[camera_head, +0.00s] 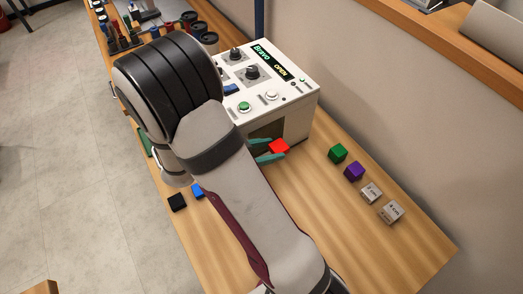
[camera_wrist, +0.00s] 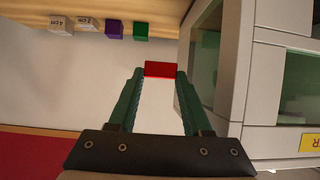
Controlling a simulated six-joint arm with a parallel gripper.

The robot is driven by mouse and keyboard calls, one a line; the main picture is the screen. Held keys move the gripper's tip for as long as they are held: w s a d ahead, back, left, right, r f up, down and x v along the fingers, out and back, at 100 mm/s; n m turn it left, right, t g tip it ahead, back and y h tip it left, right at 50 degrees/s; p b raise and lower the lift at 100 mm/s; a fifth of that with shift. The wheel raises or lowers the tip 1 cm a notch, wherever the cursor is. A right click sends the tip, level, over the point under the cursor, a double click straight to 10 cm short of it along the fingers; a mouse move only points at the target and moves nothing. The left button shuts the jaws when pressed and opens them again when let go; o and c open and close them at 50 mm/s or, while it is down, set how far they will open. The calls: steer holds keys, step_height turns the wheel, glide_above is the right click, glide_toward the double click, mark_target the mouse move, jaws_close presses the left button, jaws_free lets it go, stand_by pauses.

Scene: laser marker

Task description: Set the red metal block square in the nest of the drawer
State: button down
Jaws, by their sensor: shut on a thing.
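The red metal block (camera_head: 279,146) is held between the green fingertips of my gripper (camera_head: 268,152), in front of the white laser marker (camera_head: 300,106). In the wrist view the red block (camera_wrist: 160,69) spans the gap between the two fingertips (camera_wrist: 160,73), and my gripper is shut on it. The block looks roughly square to the fingers and clear of the bench. The marker's display reads "Bravo" and "OPEN". A dark opening (camera_head: 272,129) shows in its front, partly covered by my arm and gripper. I cannot make out the drawer or its nest.
On the wooden bench (camera_head: 330,210) to the right are a green block (camera_head: 338,152), a purple block (camera_head: 354,171) and two pale labelled blocks (camera_head: 371,193). A black block (camera_head: 177,202) and a blue block (camera_head: 197,190) lie left of my arm. In the wrist view the marker's wall (camera_wrist: 238,75) stands close right.

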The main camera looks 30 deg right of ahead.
glide_toward(279, 173)
steer(key=x, duration=0.4)
steer(key=shift+w, duration=0.15)
steer(key=shift+c, duration=1.7)
jaws_free()
steer(key=shift+r, duration=0.1)
